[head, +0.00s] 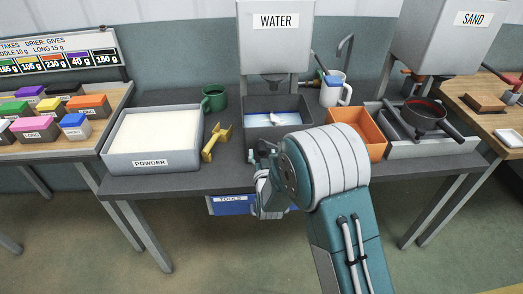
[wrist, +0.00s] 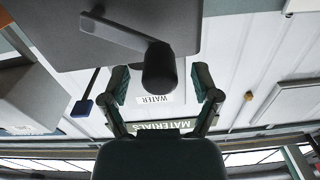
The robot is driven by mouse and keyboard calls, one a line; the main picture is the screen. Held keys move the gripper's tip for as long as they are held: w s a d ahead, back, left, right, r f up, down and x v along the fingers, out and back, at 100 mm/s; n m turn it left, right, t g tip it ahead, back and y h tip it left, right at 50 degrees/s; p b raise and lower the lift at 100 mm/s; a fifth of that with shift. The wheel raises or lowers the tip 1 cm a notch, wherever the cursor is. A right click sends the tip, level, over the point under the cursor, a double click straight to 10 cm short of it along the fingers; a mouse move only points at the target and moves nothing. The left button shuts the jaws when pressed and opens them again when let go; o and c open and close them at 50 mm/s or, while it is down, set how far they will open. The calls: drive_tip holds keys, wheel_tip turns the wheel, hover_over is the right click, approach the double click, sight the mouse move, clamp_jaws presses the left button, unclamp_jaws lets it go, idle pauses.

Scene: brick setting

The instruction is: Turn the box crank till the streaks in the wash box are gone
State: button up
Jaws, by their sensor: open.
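The wash box (head: 262,132) is a dark grey bin under the white WATER tank (head: 273,50) in the head view. Pale and blue patches show inside it; I cannot tell streaks from water. In the wrist view a grey crank arm (wrist: 122,34) crosses the face of a dark box and ends in a thick black handle (wrist: 158,70). My gripper (wrist: 162,88) is open, with one finger on each side of the handle and visible gaps between. In the head view my gripper (head: 258,158) is at the table's front edge before the wash box, hiding the crank there.
A blue TOOLS bin (head: 228,206) is below.

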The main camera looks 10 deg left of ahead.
drive_tip(key=shift+x, duration=0.85)
clamp_jaws()
drive_tip(key=shift+w+r, duration=0.1)
drive_tip(key=shift+r, duration=0.05)
